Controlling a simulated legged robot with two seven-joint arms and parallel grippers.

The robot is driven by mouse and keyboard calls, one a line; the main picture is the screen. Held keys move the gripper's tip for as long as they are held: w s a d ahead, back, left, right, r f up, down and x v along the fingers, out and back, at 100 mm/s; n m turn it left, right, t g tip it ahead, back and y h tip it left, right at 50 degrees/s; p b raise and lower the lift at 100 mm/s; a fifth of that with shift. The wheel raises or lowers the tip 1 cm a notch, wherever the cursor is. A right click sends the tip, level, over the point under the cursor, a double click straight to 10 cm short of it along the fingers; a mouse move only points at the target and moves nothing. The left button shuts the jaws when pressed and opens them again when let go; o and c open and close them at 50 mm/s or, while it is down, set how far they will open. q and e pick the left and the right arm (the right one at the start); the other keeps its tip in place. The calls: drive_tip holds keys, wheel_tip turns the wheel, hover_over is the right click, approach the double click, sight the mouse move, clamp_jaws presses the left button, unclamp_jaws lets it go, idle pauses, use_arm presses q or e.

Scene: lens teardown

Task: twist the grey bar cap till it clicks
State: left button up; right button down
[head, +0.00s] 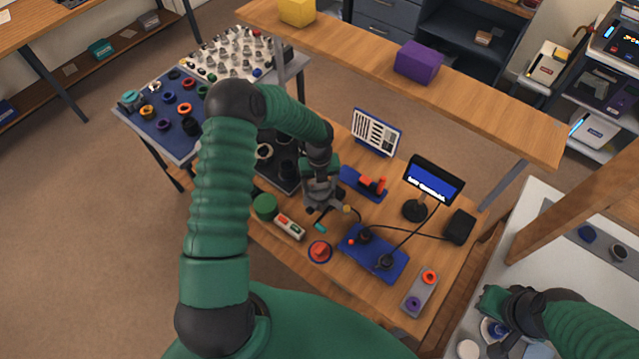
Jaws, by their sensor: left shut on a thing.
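My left gripper (322,205) reaches down over the middle of the wooden workbench (270,238). It is shut on what looks like the grey bar cap, which the jaws mostly hide. I cannot tell the cap's angle or how it sits. A small teal piece (320,228) lies just in front of the gripper. My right gripper (497,318) is at the lower right over a white table, near a blue and white round item (494,330). Whether its jaws are open does not show.
Close around the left gripper are a green cylinder (265,206), a block with coloured buttons (290,227), a red knob (320,251), and a blue mat (372,262). A small display (433,183) stands to the right. A raised wooden shelf (480,100) crosses behind.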

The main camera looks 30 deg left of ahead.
use_arm(q)
drive_tip(key=shift+r+m, duration=0.1)
drive_tip(key=shift+m, duration=0.2)
drive_tip(key=shift+c, duration=0.5)
drive_tip(key=c, duration=0.4)
drive_tip(key=o, duration=1.9)
drive_tip(key=shift+w+r, duration=0.1)
drive_tip(key=shift+r, duration=0.2)
wheel_tip(320, 180, up, 16)
drive_tip(key=b, duration=0.2)
